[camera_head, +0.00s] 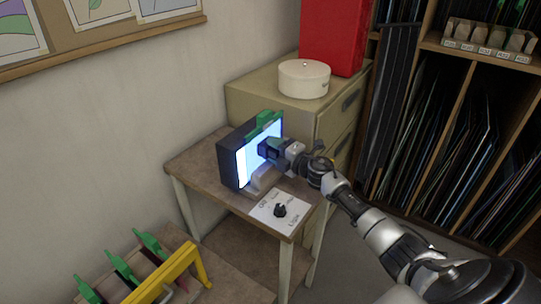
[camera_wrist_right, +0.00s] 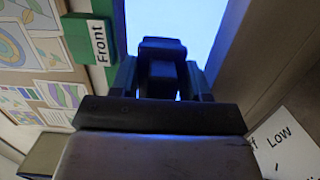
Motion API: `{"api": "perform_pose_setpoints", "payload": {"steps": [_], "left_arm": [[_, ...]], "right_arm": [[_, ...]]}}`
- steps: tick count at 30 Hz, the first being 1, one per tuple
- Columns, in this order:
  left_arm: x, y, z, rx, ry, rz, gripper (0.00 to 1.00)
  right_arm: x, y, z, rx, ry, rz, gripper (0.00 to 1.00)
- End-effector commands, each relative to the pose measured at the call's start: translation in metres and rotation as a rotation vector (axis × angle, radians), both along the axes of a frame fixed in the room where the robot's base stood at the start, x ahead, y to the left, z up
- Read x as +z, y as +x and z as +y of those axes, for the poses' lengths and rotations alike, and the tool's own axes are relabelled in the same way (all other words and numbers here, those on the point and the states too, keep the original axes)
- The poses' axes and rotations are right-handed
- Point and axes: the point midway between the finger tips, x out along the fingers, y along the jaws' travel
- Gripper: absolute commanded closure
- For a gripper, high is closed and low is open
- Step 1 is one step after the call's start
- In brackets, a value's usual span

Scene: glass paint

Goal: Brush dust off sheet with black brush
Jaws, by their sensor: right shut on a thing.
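A glowing white-blue sheet (camera_head: 246,165) stands upright against a dark light box on a small table; it fills the top of the right wrist view (camera_wrist_right: 210,20). A green piece sits on its top edge (camera_head: 268,118), marked "Front" in the wrist view (camera_wrist_right: 98,40). My right gripper (camera_head: 268,149) is in front of the sheet, shut on a dark block that looks like the black brush (camera_wrist_right: 162,50). The brush's bristles are hidden, and I cannot tell if it touches the sheet. Dust is too small to see. My left gripper is not in view.
A dial panel (camera_head: 268,211) lies on the table (camera_head: 205,160) in front of the light box. A drawer cabinet (camera_head: 250,98) with a white round tin (camera_head: 304,78) stands behind. A yellow rack (camera_head: 170,272) with green-handled pieces is at lower left.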

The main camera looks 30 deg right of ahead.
Motion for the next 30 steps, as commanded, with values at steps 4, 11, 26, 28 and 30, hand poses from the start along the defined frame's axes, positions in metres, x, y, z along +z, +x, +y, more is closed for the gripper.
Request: {"api": "perform_pose_setpoints", "payload": {"steps": [4, 11, 26, 28, 30], "left_arm": [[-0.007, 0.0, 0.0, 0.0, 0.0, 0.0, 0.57], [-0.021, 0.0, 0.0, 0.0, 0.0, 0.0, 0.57], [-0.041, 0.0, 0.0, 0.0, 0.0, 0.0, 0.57], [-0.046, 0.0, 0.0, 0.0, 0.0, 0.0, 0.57], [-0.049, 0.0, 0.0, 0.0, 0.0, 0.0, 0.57]], "right_arm": [[-0.001, 0.004, -0.008, 0.0, -0.002, -0.001, 0.82], [-0.001, 0.013, -0.027, -0.001, -0.001, -0.002, 0.82], [-0.001, 0.024, -0.054, -0.002, -0.001, -0.003, 0.82], [-0.002, 0.026, -0.06, -0.001, -0.001, -0.002, 0.82], [-0.001, 0.028, -0.064, -0.002, 0.0, -0.003, 0.82]]}}
